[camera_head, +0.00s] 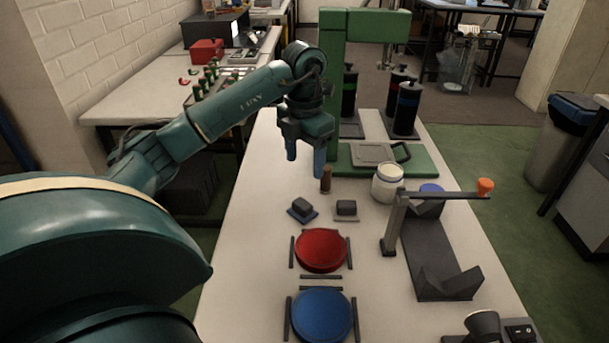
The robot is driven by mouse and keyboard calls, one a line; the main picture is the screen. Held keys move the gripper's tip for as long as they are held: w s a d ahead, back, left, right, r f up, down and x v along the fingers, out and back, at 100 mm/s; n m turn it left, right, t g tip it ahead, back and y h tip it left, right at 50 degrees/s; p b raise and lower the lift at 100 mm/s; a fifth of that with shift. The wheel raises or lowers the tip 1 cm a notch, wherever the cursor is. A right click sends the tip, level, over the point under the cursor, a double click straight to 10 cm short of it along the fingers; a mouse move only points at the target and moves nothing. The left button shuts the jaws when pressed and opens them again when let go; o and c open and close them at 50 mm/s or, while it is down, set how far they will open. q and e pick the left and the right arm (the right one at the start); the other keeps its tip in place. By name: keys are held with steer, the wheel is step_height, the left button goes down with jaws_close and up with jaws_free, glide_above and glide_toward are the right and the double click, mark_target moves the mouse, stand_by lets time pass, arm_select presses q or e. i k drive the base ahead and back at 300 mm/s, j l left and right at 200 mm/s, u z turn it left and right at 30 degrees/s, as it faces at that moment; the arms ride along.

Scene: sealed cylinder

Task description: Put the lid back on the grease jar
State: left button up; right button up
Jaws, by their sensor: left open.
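The white jar (385,187) stands upright on the table right of centre, with a cream-coloured round top; it appears to have no lid on it. A flat blue disc (431,188), which looks like the lid, lies to the right of the jar, partly hidden by the grey post-and-arm fixture. My left gripper (305,164) is open and empty, fingers pointing down, above the table to the left of the jar and apart from it. My right gripper is not in view.
A small brown upright cylinder (326,179) is close to my left fingertips. The grey fixture (393,228) with its orange-tipped arm stands in front of the jar and disc. Red (320,250) and blue (321,315) round covers lie nearer. A green press (332,80) stands behind.

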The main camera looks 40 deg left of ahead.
mark_target(388, 176)
steer(key=k+l, duration=0.75)
steer(key=l, duration=0.2)
